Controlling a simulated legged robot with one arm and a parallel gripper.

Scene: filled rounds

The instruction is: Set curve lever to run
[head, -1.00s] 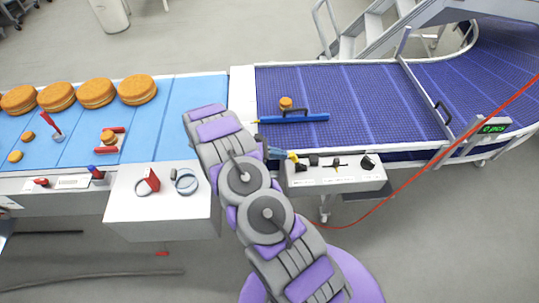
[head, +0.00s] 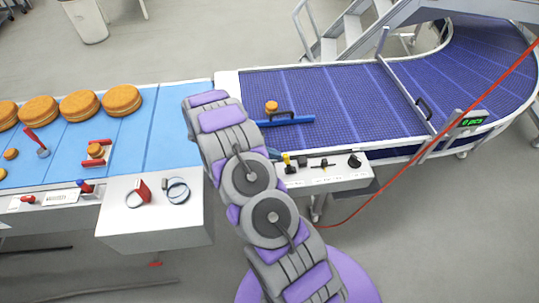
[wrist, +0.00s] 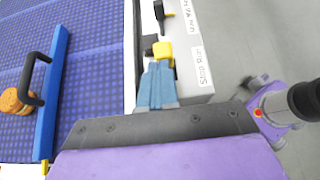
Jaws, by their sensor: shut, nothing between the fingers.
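The curve conveyor's control box (head: 335,179) carries a row of controls. Its leftmost lever has a yellow knob (head: 287,158) and a dark base. In the wrist view the yellow knob (wrist: 161,52) sits beside the label "Stop Run" (wrist: 201,67), level with the label's "Run" end. My gripper (wrist: 157,72) is shut, its blue fingers empty, with the tips right at the knob. They seem to touch it, but I cannot be sure. In the head view my gripper (head: 275,153) is partly hidden behind my arm, just left of the knob.
More black controls, including a knob (head: 354,160), stand right of the lever. The purple-blue curve conveyor (head: 350,95) lies behind, with a blue bar (head: 290,121) and a small bun (head: 271,106). A red cable (head: 425,143) crosses at right. A light blue belt (head: 180,130) lies left.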

